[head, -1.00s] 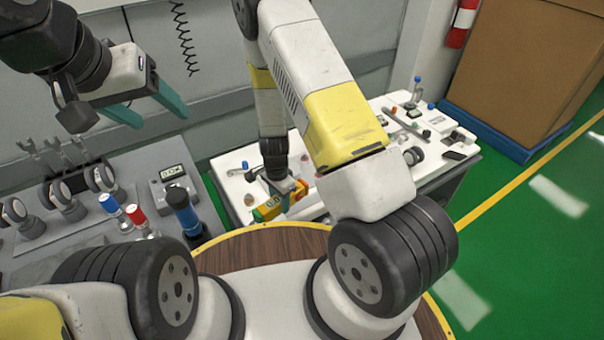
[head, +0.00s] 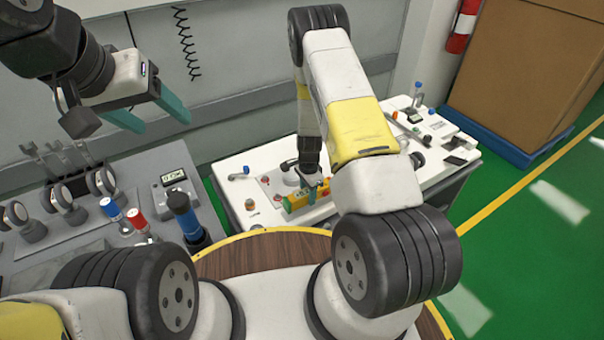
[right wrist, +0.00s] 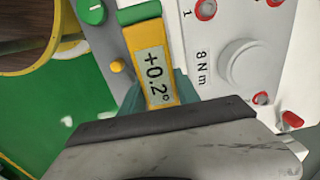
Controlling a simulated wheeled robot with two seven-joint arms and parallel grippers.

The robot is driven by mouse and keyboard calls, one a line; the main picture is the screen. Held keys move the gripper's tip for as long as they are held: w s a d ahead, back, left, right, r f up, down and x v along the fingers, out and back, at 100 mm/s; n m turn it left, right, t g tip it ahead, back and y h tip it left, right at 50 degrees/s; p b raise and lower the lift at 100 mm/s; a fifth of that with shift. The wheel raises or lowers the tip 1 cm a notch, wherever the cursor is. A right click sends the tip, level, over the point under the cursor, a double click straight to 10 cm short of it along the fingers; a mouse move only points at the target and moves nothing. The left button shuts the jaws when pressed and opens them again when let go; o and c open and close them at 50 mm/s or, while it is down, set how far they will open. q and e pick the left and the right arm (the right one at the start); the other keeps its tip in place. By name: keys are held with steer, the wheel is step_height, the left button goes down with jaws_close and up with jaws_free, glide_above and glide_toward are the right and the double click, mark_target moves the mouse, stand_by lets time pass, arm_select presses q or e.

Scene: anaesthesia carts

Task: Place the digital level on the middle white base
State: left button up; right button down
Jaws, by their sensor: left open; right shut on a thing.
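The digital level (head: 299,201) is a yellow block with green ends. Its display reads +0.2° in the right wrist view (right wrist: 157,76). My right gripper (head: 313,184) is shut on it, with teal fingers on both sides, and holds it over the front part of the white cart top. In the right wrist view a white panel marked "8 N m" with a raised round white part (right wrist: 252,64) lies to the right of the level. I cannot tell which surface is the middle white base. My left gripper (head: 160,112) is open and empty above the grey cart at the left.
The white cart top (head: 240,202) carries several small tools, knobs and bottles. The grey cart (head: 85,255) at left holds gauges, a meter (head: 174,190) and capped bottles. A cardboard box (head: 525,75) stands on a blue pallet at right. Green floor is open at far right.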

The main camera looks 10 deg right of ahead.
steer(key=f, duration=0.1)
steer(key=d+f, duration=0.1)
steer(key=shift+w+f, duration=0.35)
steer(key=shift+a+f, duration=0.1)
steer(key=shift+f, duration=0.35)
steer(key=shift+f, duration=0.1)
steer(key=c, duration=0.9)
jaws_free()
